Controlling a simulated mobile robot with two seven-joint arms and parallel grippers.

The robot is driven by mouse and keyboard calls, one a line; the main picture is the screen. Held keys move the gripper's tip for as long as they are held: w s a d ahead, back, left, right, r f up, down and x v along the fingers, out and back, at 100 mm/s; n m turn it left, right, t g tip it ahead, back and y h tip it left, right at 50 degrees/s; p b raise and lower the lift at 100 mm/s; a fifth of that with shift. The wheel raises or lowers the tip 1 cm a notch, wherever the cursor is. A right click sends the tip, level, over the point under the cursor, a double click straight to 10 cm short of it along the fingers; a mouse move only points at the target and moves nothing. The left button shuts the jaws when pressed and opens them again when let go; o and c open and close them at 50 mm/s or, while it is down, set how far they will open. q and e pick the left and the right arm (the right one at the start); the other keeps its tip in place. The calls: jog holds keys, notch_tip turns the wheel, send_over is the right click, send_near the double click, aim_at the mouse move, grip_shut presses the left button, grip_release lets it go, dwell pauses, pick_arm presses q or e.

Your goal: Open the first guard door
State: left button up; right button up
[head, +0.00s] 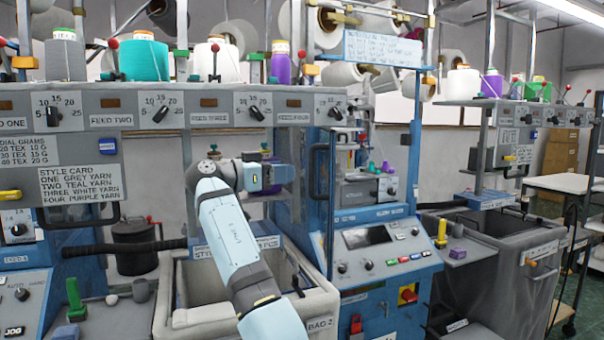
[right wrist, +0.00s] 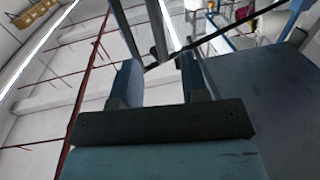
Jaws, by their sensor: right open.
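A guard door with a blue frame (head: 328,215) stands in the middle of the head view, on the machine right of my arm. Its upright black handle (head: 313,172) is on the frame. I cannot tell for sure whether this door is shut. My right gripper (head: 284,174) is at about handle height, just left of the handle and apart from it in the picture. In the right wrist view my gripper's two blue fingers (right wrist: 158,70) are spread, with a thin dark bar (right wrist: 220,32) crossing beyond their tips. The left gripper is out of view.
A grey bag bin (head: 325,303) stands below my right arm. A blue control panel (head: 372,240) with buttons lies right of the door. Yarn cones (head: 145,60) line the shelf above the dials. Another black handle (head: 70,222) is at the left machine.

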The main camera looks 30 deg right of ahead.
jog(key=a, duration=0.5)
jog(key=shift+s+a, duration=0.1)
jog(key=shift+a, duration=0.25)
